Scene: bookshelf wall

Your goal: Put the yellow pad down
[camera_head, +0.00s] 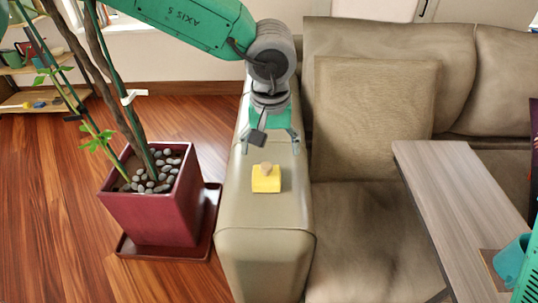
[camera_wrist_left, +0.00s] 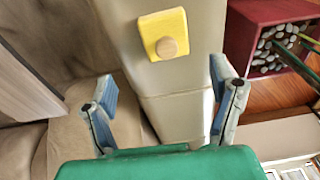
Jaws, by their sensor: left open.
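The yellow pad (camera_head: 266,183) lies flat on the sofa's armrest (camera_head: 263,221). A round tan knob (camera_head: 267,169) sits on the pad. The pad also shows in the left wrist view (camera_wrist_left: 164,28), near the top, beyond the fingertips, with the knob facing the camera. My left gripper (camera_head: 271,142) is over the armrest, behind the pad in the head view. My right gripper is not identifiable in either view.
A red planter (camera_head: 150,207) with pebbles and a plant stands left of the armrest on a wooden floor. A sofa cushion (camera_head: 370,115) is right of the armrest. The armrest's front is bare.

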